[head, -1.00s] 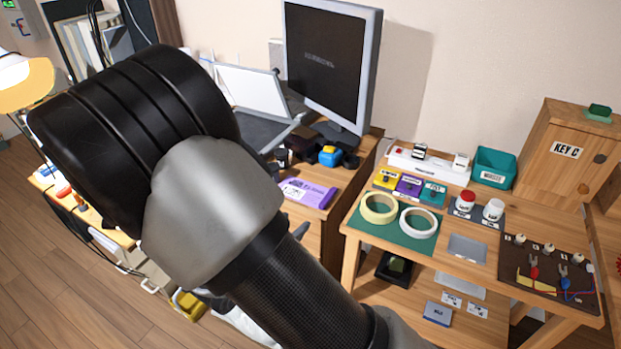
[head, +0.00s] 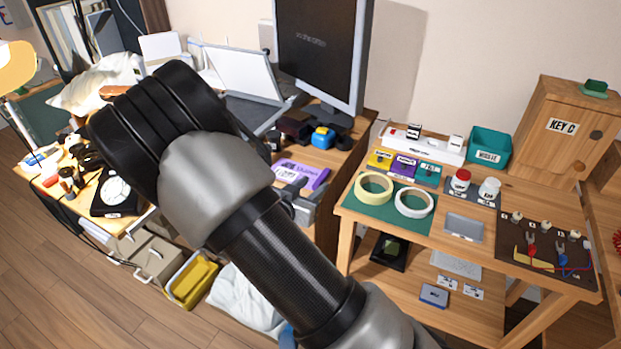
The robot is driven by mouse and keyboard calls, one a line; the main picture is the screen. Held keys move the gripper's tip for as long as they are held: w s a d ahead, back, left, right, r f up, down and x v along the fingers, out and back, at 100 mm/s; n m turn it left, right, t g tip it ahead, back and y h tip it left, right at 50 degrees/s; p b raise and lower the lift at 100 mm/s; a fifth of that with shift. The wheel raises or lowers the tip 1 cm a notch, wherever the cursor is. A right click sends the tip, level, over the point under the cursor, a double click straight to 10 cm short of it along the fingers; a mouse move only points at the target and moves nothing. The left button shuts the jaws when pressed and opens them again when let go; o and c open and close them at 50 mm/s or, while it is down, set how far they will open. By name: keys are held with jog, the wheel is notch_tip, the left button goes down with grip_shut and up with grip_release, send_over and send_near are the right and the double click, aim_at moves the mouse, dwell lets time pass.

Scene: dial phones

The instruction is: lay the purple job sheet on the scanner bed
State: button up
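The purple job sheet (head: 312,179), with a white printed panel on it, lies on the wooden desk below the monitor. Its left end is close to my arm in the picture. The scanner (head: 252,112) stands farther back on the desk with its white lid (head: 240,75) raised. Part of its dark bed shows, and my arm covers some of its front left. My black and grey arm crosses the middle of the view. I cannot make out my gripper's fingers, which seem hidden behind the arm.
A monitor (head: 322,52) and a blue tape dispenser (head: 322,137) stand behind the sheet. To the right, a wooden bench holds tape rolls (head: 373,187), a teal bin (head: 490,147) and a key box (head: 566,128). A yellow bin (head: 192,281) is on the floor.

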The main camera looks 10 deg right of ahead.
aim_at(322, 177)
jog(key=b+x, duration=0.1)
jog(key=x, duration=0.3)
jog(key=shift+w+f, duration=0.1)
jog(key=shift+w, duration=0.2)
grip_shut()
